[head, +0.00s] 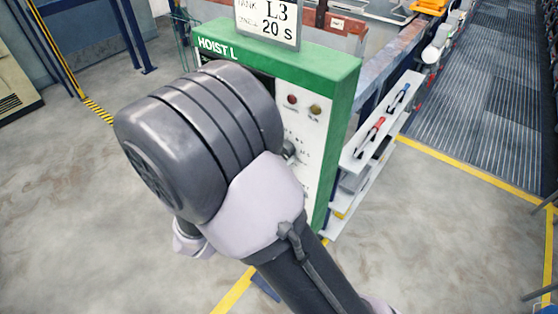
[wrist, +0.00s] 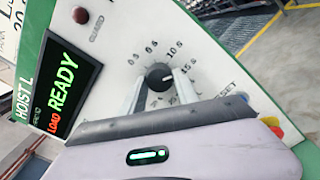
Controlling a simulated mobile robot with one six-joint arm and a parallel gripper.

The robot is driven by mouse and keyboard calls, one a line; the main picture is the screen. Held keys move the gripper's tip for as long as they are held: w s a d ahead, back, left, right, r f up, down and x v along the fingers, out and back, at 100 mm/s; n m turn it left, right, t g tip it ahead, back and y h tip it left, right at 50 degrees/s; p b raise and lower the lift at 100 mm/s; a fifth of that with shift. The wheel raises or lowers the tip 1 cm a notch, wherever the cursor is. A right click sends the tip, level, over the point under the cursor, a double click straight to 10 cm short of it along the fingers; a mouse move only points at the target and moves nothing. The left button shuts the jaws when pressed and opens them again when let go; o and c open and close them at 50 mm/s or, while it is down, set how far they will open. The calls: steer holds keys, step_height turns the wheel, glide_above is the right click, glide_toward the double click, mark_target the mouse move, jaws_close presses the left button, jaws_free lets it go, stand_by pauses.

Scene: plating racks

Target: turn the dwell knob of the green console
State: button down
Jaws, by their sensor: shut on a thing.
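The green console (head: 340,75), labelled HOIST L, stands behind my arm in the head view, with its white face partly hidden. The wrist view shows its black dwell knob (wrist: 158,75), ringed by printed second marks that include 10 S and 15 S. A light pointer mark on the knob appears to face right, between those two marks. My gripper (wrist: 158,84) is shut on the knob, with one grey finger on each side.
A display (wrist: 64,88) reads LOAD READY. A sign (head: 268,20) above the console reads L3, 20 S. A red lamp (wrist: 80,15) and a yellow button (wrist: 270,122) are on the face. A white shelf (head: 375,140) with tools stands right of the console.

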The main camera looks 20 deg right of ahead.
steer(key=shift+m+b, duration=3.2)
steer(key=shift+m, duration=0.6)
steer(key=shift+r, duration=0.1)
steer(key=c, duration=0.9)
jaws_free()
steer(key=shift+a, duration=0.1)
steer(key=p+v, duration=0.3)
steer(key=v, duration=1.4)
steer(key=shift+s+a, duration=0.1)
